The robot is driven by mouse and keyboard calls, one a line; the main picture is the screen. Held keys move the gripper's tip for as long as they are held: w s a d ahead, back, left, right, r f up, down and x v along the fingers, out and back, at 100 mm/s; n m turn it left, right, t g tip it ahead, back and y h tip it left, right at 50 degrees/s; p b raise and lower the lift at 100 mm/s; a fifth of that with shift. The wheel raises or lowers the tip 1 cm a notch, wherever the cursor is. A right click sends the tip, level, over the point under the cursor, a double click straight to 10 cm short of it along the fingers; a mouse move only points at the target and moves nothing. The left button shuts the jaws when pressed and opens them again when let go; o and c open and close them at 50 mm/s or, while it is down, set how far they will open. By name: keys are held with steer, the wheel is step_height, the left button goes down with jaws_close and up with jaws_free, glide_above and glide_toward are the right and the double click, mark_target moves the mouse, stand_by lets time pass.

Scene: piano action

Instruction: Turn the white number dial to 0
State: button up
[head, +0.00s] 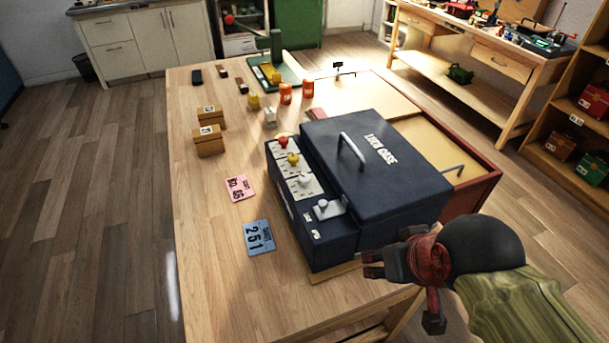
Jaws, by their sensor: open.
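The white number dial (304,181) is on the pale top strip of a dark blue case (375,170) on the wooden table. It is the nearest of three dials in a row, with a yellow dial (292,158) and a red dial (283,142) behind it. Its numbers are too small to read. My gripper (369,265) is open and empty, low by the near right corner of the case, apart from the white dial.
A grey knob (322,205) sits on the case just nearer than the white dial, and a handle (351,150) stands up from the lid. A pink card (239,188) and a blue card (258,237) reading 251 lie left of the case. The table's front left is clear.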

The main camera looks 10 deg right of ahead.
steer(key=w+a+r+n+g+h+p, duration=0.2)
steer(key=w+a+r+n+g+p, duration=0.6)
steer(key=p, duration=2.1)
steer(key=n+t+h+p, duration=0.3)
steer(key=n+p, duration=0.9)
steer(key=p, duration=0.1)
glide_toward(304, 177)
steer(key=x, duration=0.2)
steer(key=shift+y, duration=0.3)
steer(key=x, duration=0.6)
steer(key=shift+d+f, duration=0.15)
steer(key=shift+d, duration=0.05)
steer(key=c, duration=0.4)
jaws_close()
